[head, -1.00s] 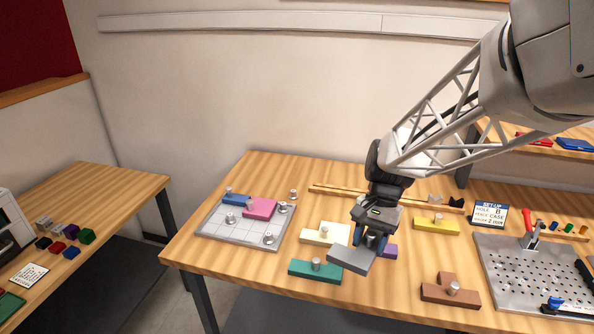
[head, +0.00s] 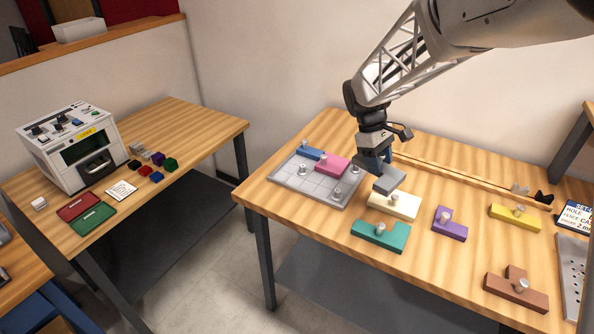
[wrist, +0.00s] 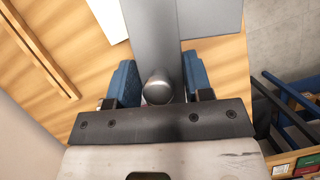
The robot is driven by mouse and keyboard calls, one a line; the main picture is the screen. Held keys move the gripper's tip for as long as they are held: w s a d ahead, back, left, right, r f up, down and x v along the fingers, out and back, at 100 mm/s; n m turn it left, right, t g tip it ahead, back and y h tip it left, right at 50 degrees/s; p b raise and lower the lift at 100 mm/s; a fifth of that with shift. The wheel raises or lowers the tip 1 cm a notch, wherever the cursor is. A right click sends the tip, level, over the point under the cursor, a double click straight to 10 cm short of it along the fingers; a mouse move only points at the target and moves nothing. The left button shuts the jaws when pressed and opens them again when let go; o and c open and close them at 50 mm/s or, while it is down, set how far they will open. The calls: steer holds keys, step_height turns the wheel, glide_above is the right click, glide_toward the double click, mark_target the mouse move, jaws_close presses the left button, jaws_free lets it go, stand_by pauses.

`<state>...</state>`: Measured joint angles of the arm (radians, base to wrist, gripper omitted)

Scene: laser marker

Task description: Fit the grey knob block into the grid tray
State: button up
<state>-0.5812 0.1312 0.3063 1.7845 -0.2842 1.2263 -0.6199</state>
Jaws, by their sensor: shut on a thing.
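The grey knob block (head: 391,180) is held in my gripper (head: 380,166), above the table between the grid tray and the cream block. In the wrist view my gripper (wrist: 158,88) has its two blue fingers on either side of the block's round metal knob (wrist: 158,87). The grey block (wrist: 208,20) extends out beyond the fingers there. The grid tray (head: 333,197) lies flat to the left of my gripper. A blue block (head: 309,153) and a pink block (head: 331,164) with knobs sit in its far part.
Cream (head: 394,205), teal (head: 380,236), purple (head: 450,223), yellow (head: 515,217) and brown (head: 516,289) knob blocks lie right of the tray. A wooden strip (head: 460,175) runs along the back. A side table at left holds a white machine (head: 75,145).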

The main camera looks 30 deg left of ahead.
steer(key=w+a+f+n+t, duration=0.1)
steer(key=w+a+n+t, duration=0.1)
steer(key=a+n, duration=0.4)
steer(key=w+a+n+t, duration=0.2)
steer(key=a+n, duration=0.3)
steer(key=a, duration=0.3)
steer(key=n+t+y, duration=0.2)
steer(key=n+y, duration=0.2)
steer(key=n, duration=0.6)
glide_above(292, 166)
steer(key=s, duration=0.1)
step_height(292, 166, down, 2)
steer(key=f, duration=0.1)
steer(key=shift+s+r, duration=0.15)
steer(key=shift+r, duration=0.1)
steer(key=shift+f+g, duration=0.1)
steer(key=shift+g, duration=0.2)
steer(key=shift+f, duration=2.4)
steer(key=shift+f, duration=2.5)
steer(key=shift+f, duration=0.3)
